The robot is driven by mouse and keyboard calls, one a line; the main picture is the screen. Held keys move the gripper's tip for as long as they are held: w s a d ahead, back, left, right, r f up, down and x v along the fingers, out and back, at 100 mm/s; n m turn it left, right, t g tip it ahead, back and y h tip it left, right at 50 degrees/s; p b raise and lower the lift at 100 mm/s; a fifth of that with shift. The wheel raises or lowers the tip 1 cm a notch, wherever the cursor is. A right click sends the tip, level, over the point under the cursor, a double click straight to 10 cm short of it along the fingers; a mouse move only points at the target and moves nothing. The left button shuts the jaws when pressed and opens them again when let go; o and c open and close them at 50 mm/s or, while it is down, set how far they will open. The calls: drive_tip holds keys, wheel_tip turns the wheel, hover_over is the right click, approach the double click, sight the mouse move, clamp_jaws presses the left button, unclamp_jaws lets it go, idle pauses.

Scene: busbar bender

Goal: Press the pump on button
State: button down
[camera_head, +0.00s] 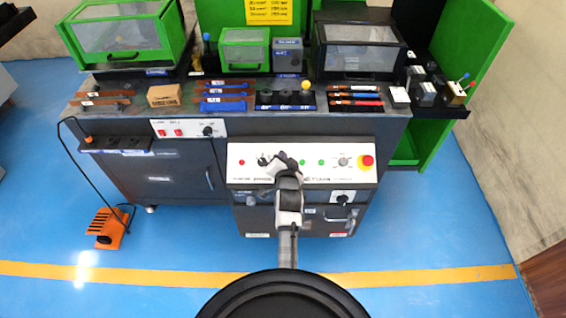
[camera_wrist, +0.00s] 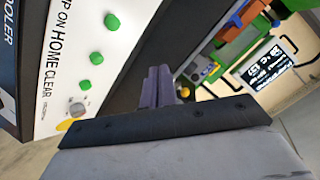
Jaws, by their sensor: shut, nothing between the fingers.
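The white control panel (camera_head: 325,172) is on the front of the machine. In the wrist view the panel (camera_wrist: 64,60) shows a row of green buttons. The top one, beside the partly cut-off label ending "P ON", is the pump on button (camera_wrist: 111,21). The home button (camera_wrist: 96,57) and clear button (camera_wrist: 84,84) follow below it. My gripper (camera_head: 280,160) is in front of the panel's left-middle part in the head view and hides some controls there. In the wrist view my gripper (camera_wrist: 160,80) is shut and empty, to the right of the buttons. Contact with the panel cannot be told.
A red emergency stop (camera_head: 367,162) and a grey knob (camera_head: 343,161) are on the panel's right. The worktop above holds several tools and busbars. An orange foot pedal (camera_head: 109,229) with a cable lies on the floor at left. The blue floor in front is clear.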

drive_tip(key=w+f+b, duration=0.1)
drive_tip(key=f+b, duration=0.1)
drive_tip(key=w+f+b, duration=0.1)
drive_tip(key=f+b, duration=0.1)
drive_tip(key=f, duration=0.1)
drive_tip(key=w+f+b, duration=0.1)
drive_tip(key=f+b, duration=0.1)
drive_tip(key=b, duration=0.1)
drive_tip(key=shift+w+f, duration=0.2)
drive_tip(key=shift+w, duration=0.15)
drive_tip(key=shift+f, duration=0.1)
idle(1.6)
drive_tip(key=shift+w+f+b, duration=0.2)
drive_tip(key=shift+f+b, duration=0.1)
drive_tip(key=shift+w+f+b, duration=0.25)
drive_tip(key=shift+f+b, duration=0.25)
idle(0.7)
drive_tip(key=shift+r, duration=0.1)
drive_tip(key=shift+s+r+p, duration=0.45)
drive_tip(key=shift+r+p, duration=0.3)
drive_tip(key=shift+p, duration=0.25)
drive_tip(key=r+p, duration=0.1)
drive_tip(key=s+r+p, duration=0.1)
drive_tip(key=r+p, duration=0.1)
drive_tip(key=s+r+p, duration=0.1)
drive_tip(key=shift+s+r+p, duration=0.1)
drive_tip(key=shift+r+p, duration=0.15)
drive_tip(key=shift+p, duration=0.1)
